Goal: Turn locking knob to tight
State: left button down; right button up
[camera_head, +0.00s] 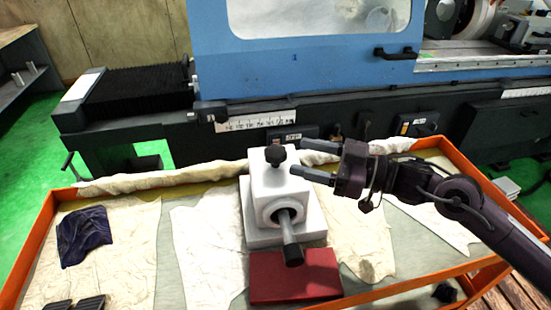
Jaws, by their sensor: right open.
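The locking knob (275,155) is a black, lobed knob on top of the white fixture block (257,195). The block stands on the cart, with a grey rod (288,227) ending in a black tip coming out of its round front opening. My right gripper (306,159) comes in from the right. Its two fingers are apart and point left, just right of the knob, with nothing between them. From this view I cannot tell whether a finger touches the block. My left gripper is not in view.
A red block (296,276) lies in front of the fixture. The cart has an orange rim (34,236) and cream cloths (106,245), with a dark blue cloth (84,236) at left. The blue grinder (300,62) stands behind.

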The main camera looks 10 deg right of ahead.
aim_at(275, 150)
jog(key=shift+g, duration=0.5)
jog(key=p+x, duration=0.1)
jog(key=x, duration=0.2)
jog(key=p+x, duration=0.1)
jog(key=x, duration=0.2)
jog(key=shift+w+a+r+p, duration=0.2)
jog(key=shift+w+a+p, duration=0.05)
jog(key=shift+w+p, duration=0.1)
jog(key=shift+a+f, duration=0.1)
jog(key=shift+a, duration=0.1)
jog(key=c, duration=1)
